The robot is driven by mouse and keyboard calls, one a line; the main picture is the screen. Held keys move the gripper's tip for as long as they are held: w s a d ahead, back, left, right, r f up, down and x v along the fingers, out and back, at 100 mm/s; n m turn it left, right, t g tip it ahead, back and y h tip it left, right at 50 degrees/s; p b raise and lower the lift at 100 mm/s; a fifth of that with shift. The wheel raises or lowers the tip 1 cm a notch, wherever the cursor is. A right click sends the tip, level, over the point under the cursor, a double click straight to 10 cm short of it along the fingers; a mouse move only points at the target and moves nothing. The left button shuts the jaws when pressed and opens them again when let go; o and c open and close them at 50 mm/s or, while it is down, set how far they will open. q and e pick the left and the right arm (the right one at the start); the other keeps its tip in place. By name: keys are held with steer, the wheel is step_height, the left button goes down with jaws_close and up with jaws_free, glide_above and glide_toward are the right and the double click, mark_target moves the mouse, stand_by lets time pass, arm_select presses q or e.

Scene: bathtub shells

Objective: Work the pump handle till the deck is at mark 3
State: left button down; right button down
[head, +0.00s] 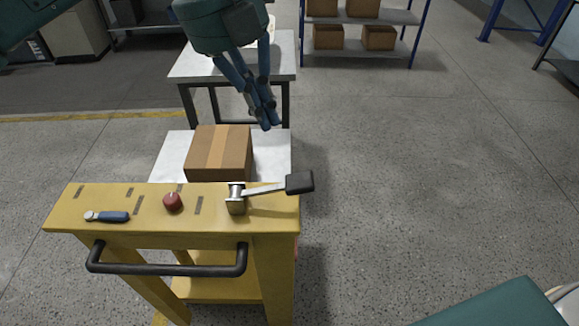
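The pump handle (262,189) is a silver lever with a black grip (300,183). It runs from a metal pivot (236,200) on the yellow stand (105,205) and juts past the stand's right edge. Behind the stand is a pale deck (272,155) with a cardboard box (218,152) on it. I cannot make out a numbered mark. My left gripper (267,122) hangs above and behind the grip, apart from it, fingertips together and nothing visible between them. My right gripper is out of view.
A white table (285,60) stands behind, shelves (390,18) with boxes farther back. The floor to the right is clear.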

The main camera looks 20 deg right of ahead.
mark_target(295, 181)
arm_select(q)
steer(key=shift+f, duration=0.15)
steer(key=p+x, duration=0.4)
steer(key=x, duration=0.9)
steer(key=shift+s+d+f, duration=0.1)
steer(key=shift+d+f, duration=0.1)
steer(key=shift+f, duration=0.15)
